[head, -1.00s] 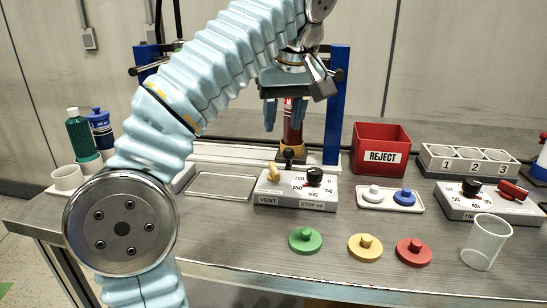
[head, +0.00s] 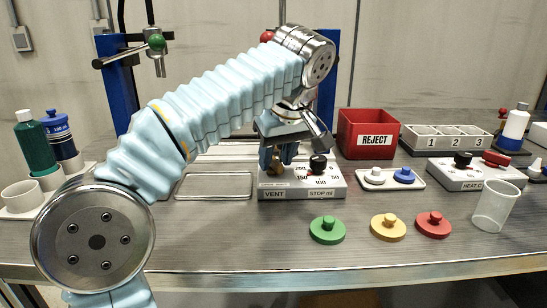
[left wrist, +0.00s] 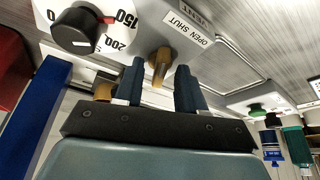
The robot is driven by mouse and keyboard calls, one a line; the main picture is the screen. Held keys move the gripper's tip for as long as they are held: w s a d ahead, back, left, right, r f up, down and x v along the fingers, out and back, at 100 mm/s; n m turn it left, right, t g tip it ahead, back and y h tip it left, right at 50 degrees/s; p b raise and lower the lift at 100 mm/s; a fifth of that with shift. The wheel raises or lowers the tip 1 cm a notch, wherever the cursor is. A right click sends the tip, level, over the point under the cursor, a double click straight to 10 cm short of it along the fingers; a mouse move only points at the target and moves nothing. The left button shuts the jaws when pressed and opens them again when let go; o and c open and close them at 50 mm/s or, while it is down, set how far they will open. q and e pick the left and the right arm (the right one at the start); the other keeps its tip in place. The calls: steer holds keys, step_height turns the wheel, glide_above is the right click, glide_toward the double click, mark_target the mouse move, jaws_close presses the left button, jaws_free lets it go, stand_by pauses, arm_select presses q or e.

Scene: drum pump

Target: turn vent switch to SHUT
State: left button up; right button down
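The vent switch (head: 277,166) is a brass-yellow lever at the left of a white control box (head: 325,186) labelled VENT and STOP ml. In the left wrist view, the vent switch (left wrist: 160,64) is beside an OPEN SHUT label. My left gripper (head: 279,152) is low over the switch, coming down from above. Its dark blue fingers (left wrist: 160,82) are apart, with the lever between their tips and a gap visible on each side. The fingers partly hide the switch in the head view. I cannot tell which marking the lever points to. My right gripper is not in view.
A black dial (head: 318,164) stands just right of the switch. A red REJECT bin (head: 374,132) is behind to the right. Green (head: 327,229), yellow (head: 388,227) and red (head: 433,224) knobbed discs lie in front. A blue post (head: 326,85) rises behind.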

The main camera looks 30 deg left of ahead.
arm_select(q)
jaws_close()
steer(key=shift+w+r+n+p, duration=0.1)
steer(key=shift+r+n+p, duration=0.1)
steer(key=shift+n+p, duration=0.4)
steer(key=shift+f+n+g+p, duration=0.15)
steer(key=shift+n+g+p, duration=0.2)
steer(key=shift+n, duration=0.25)
jaws_free()
